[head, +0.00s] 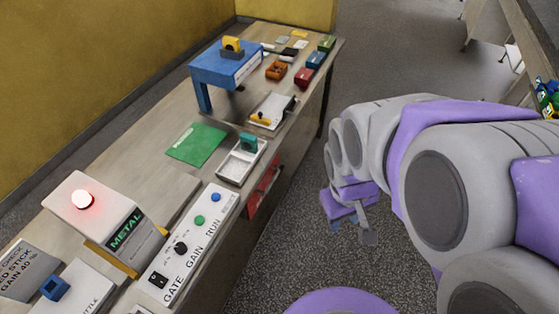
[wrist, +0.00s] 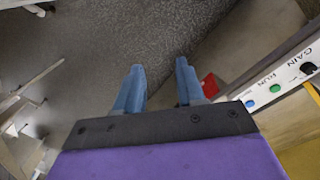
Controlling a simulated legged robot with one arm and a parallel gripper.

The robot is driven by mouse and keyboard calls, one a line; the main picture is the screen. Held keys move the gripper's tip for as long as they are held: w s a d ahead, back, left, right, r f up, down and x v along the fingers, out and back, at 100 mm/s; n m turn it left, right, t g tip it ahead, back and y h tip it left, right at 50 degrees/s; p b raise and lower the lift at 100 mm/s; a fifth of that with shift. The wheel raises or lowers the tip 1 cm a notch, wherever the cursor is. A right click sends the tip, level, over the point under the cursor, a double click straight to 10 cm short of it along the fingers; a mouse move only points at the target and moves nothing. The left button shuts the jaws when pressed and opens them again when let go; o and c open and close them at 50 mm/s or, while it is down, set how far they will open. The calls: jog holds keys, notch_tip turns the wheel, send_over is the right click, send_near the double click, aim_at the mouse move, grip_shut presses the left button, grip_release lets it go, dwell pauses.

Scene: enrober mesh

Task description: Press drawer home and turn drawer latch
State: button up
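The red drawer front (head: 262,194) shows on the near side of the bench, below the white tray. It is seen at a steep angle, so I cannot tell how far it stands out. In the wrist view a small part of the red front (wrist: 210,86) shows just right of my right finger. I cannot make out the latch in either view. My gripper (head: 350,224) hangs over the floor to the right of the drawer, apart from the bench. In the wrist view my gripper (wrist: 158,75) has its two blue fingers spread with nothing between them.
A white panel (head: 188,247) with knobs and buttons lies along the bench edge, beside a METAL box (head: 108,222) with a lit red lamp. A white tray (head: 233,170), green mat (head: 197,143) and blue stand (head: 224,68) are farther back. Floor right of the bench is clear.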

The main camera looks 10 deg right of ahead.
jog(key=w+d+f+n+t+b, duration=0.15)
jog(key=w+d+f+n, duration=0.35)
jog(key=w, duration=0.5)
jog(key=w+d+f+n+t, duration=0.3)
jog(key=w+f, duration=0.4)
jog(key=w, duration=0.3)
jog(key=w+d+f+n+t, duration=0.2)
jog(key=w+d+f+n, duration=0.15)
jog(key=w+f, duration=0.5)
jog(key=w+f+n+t+y, duration=0.3)
jog(key=w+f+n, duration=0.2)
jog(key=w+f, duration=0.15)
jog(key=s+a+f+n+t+y+b, duration=0.1)
jog(key=s+a+f+n+t+y, duration=0.25)
jog(key=f, duration=0.25)
jog(key=s+a+f+n+t+y+b, duration=0.1)
jog(key=s+a+f+n+t+y, duration=0.1)
jog(key=s+a+f+y, duration=0.3)
jog(key=w+d+f+b+x, duration=0.1)
jog(key=b+x, duration=0.3)
jog(key=x, duration=1.3)
jog(key=shift+f+b, duration=0.3)
jog(key=shift+d+h, duration=0.1)
jog(key=shift+h, duration=0.15)
jog(key=shift+s, duration=0.1)
grip_shut()
